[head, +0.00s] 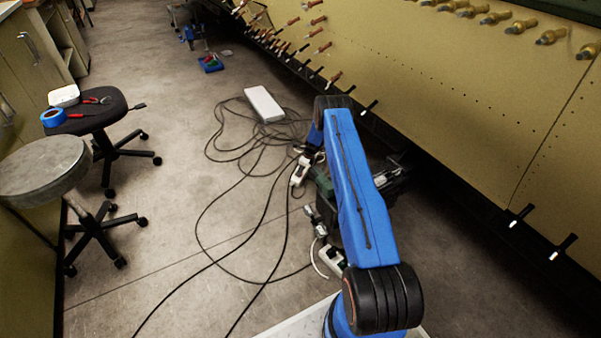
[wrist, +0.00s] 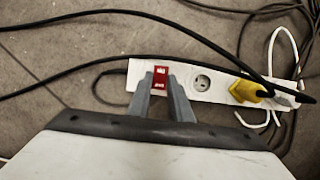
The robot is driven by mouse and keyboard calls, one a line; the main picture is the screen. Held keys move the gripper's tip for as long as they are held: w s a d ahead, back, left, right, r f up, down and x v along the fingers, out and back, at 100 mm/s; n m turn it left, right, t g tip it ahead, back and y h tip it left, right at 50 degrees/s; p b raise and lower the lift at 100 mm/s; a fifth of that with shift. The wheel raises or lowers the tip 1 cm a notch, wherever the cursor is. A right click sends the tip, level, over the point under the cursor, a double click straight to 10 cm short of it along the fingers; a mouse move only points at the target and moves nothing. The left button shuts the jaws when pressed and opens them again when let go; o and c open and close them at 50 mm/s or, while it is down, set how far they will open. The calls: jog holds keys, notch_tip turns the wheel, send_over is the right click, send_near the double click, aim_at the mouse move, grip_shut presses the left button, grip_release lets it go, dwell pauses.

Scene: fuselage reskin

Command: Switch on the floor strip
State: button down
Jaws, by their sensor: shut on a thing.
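The floor strip (wrist: 207,82) is a white multi-socket bar lying on the floor in the wrist view. Its red switch (wrist: 160,76) is near its left end, with an empty round socket beside it. A yellow plug (wrist: 247,91) and a white plug (wrist: 285,98) sit toward the right end. My gripper (wrist: 160,88) has its two grey fingers at the red switch, one on each side. Whether the switch is on or off cannot be read. In the head view my blue arm hides the fingertips. White strip-like pieces show beside it (head: 332,259).
Black cables (head: 262,160) loop over the floor, and one crosses the strip in the wrist view. A white box (head: 263,104) lies behind them. Two stools (head: 45,166) stand at left. A yellow fuselage panel (head: 480,120) with protruding fasteners runs along the right. Open floor lies left of the cables.

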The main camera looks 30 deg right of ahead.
jog(key=shift+w+a+g+h, duration=0.2)
jog(key=shift+a+g+h, duration=0.1)
jog(key=shift+g+h, duration=0.3)
jog(key=shift+g, duration=0.3)
jog(key=c, duration=1.6)
grip_release()
jog(key=shift+r, duration=0.15)
jog(key=r, duration=0.5)
jog(key=s+d+r, duration=0.1)
jog(key=r, duration=1.1)
jog(key=shift+s+d, duration=0.25)
jog(key=shift+s, duration=0.1)
jog(key=shift+r, duration=0.1)
